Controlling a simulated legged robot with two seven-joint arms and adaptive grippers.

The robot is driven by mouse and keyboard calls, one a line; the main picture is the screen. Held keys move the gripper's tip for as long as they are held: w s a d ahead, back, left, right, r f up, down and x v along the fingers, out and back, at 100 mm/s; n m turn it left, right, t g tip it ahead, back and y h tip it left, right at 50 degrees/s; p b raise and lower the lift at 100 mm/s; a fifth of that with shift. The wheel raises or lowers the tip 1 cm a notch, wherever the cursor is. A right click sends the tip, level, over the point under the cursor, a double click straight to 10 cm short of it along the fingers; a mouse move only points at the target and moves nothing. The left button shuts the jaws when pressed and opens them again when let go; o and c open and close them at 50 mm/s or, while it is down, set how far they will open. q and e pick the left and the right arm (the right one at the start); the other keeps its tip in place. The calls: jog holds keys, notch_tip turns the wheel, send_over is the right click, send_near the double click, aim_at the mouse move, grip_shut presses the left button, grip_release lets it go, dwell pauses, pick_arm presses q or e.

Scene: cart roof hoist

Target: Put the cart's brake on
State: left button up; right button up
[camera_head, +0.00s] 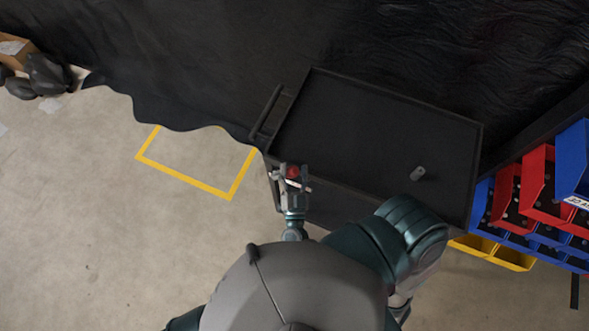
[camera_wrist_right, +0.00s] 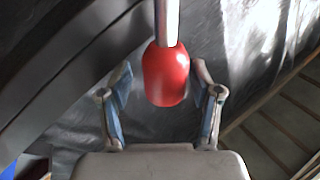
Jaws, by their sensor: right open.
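The black cart (camera_head: 365,135) stands in the middle of the head view, with a bar handle (camera_head: 265,113) at its left end. A red knob (camera_head: 293,171) shows beside the cart's near left corner. In the right wrist view, the red knob (camera_wrist_right: 166,76) sits at the end of a bright metal lever (camera_wrist_right: 167,22). My right gripper (camera_head: 291,180) is at the knob. In the wrist view its two fingers stand apart on either side of the knob, with a gap on each side. My left gripper is not in view.
Red, blue and yellow bins (camera_head: 508,197) stand at the right. A black sheet (camera_head: 230,50) covers the back. A yellow floor outline (camera_head: 187,182) lies left of the cart, on open floor.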

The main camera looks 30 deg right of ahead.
jog(key=v, duration=0.7)
jog(key=shift+s, duration=0.2)
